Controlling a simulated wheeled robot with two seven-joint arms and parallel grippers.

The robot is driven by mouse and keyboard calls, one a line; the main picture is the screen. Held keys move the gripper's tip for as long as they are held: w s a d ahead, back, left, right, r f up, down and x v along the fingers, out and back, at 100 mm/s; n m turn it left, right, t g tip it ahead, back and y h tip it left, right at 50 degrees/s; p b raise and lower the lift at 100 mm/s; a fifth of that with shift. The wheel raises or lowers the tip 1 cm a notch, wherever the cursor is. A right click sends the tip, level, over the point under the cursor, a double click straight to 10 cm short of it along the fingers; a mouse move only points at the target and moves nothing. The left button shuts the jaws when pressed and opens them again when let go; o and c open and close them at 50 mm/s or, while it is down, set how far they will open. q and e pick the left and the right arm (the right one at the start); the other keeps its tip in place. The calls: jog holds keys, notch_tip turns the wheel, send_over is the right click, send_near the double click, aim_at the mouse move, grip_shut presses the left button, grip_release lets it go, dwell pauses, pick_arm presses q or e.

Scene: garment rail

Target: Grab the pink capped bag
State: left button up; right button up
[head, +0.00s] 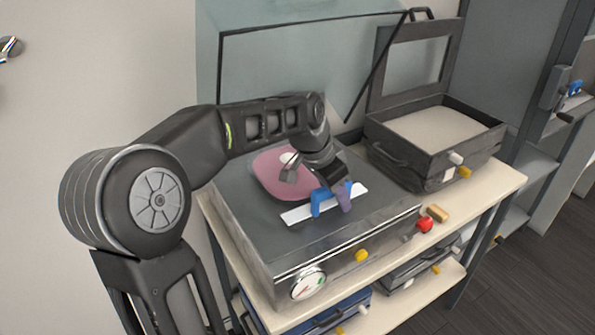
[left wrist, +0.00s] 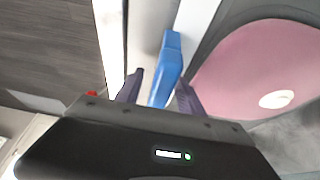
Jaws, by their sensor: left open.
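The pink bag (head: 268,180) lies flat on the grey machine top, with a round white cap (head: 287,158) on it; my left arm hides part of it. In the left wrist view the pink bag (left wrist: 240,65) is at the right, with its white cap (left wrist: 276,99). A white strip (head: 297,214) with a blue handle (head: 318,203) lies along the bag's near edge. My left gripper (head: 333,193) is open at the handle. In the left wrist view its purple fingers (left wrist: 160,92) are on either side of the blue handle (left wrist: 168,62); contact cannot be told. My right gripper is out of view.
The grey machine (head: 350,230) has a raised glass lid (head: 300,60) behind the bag and a dial (head: 308,283) in front. An open black case (head: 400,165) stands to its right on the table (head: 500,185). A red knob (head: 424,224) and a yellowish block (head: 437,213) are near the front edge.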

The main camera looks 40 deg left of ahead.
pick_arm(q)
jog(key=shift+c, duration=0.4)
grip_shut()
dwell(0.4)
jog(key=shift+r, duration=0.1)
dwell(0.8)
